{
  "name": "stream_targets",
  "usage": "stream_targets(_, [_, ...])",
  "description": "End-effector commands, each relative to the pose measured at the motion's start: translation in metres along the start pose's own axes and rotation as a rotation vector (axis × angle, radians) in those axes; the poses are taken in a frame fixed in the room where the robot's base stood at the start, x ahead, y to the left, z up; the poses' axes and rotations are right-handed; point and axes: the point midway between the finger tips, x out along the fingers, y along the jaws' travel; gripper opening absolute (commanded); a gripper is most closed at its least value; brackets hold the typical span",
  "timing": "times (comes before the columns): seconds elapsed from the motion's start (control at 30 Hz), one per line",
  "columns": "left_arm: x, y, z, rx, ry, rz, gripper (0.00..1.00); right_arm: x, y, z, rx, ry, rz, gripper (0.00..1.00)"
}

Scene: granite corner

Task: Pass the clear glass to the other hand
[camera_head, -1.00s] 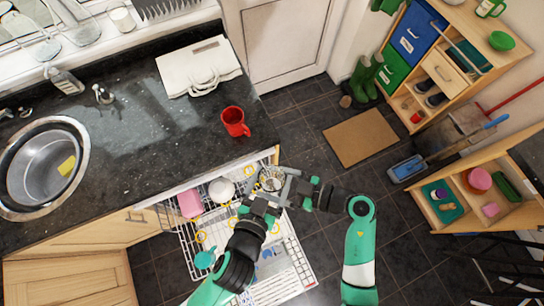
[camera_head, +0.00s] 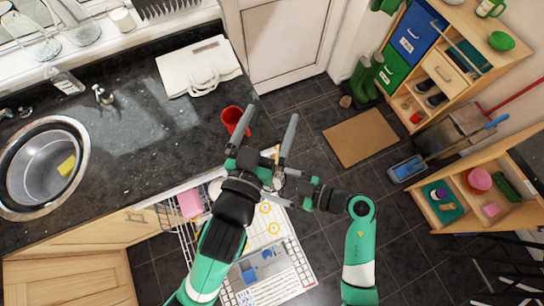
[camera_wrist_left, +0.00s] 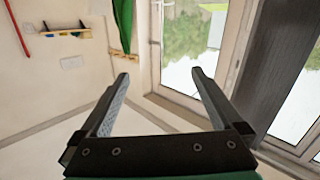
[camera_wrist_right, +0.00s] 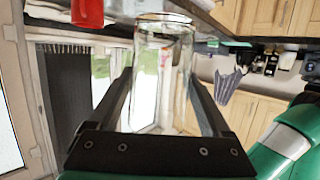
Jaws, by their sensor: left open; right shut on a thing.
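The clear glass (camera_wrist_right: 163,75) is upright between the fingers of my right gripper (camera_wrist_right: 163,88) in the right wrist view, and those fingers are shut on it. In the head view the glass is mostly hidden behind my left gripper, and the right arm reaches in from the right. My left gripper (camera_head: 272,114) is wide open in the head view, its fingers pointing toward the top of the picture. The left wrist view shows its fingers (camera_wrist_left: 159,73) spread with nothing between them.
A red mug (camera_head: 232,118) stands on the dark counter (camera_head: 130,130) near its edge, close to my left finger. Below the counter are a pulled-out wire rack (camera_head: 170,225) and a white appliance door (camera_head: 285,240).

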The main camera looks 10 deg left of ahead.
Motion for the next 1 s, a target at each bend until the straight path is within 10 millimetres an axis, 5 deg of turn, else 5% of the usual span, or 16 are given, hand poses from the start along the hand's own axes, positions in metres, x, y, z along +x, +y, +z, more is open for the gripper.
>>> stream_targets(0.03, [0.005,-0.007,-0.034,-0.012,0.068,-0.006,1.0,0.0,0.0,-0.001,0.0,0.001,0.0,0.14])
stream_targets(0.27, [-0.001,-0.04,-0.177,-0.012,0.368,-0.02,1.0,0.0,0.0,-0.001,0.0,0.001,0.0,0.14])
stream_targets(0.53, [-0.061,-0.075,-0.324,0.07,0.72,-0.052,1.0,0.0,0.0,0.0,-0.001,0.001,0.0,0.14])
stream_targets(0.73, [-0.101,-0.085,-0.378,0.132,0.87,-0.069,1.0,0.0,0.0,0.0,0.0,0.001,0.0,0.14])
stream_targets(1.0, [-0.109,-0.085,-0.387,0.147,0.899,-0.071,1.0,0.0,0.0,-0.001,-0.001,0.001,0.0,0.14])
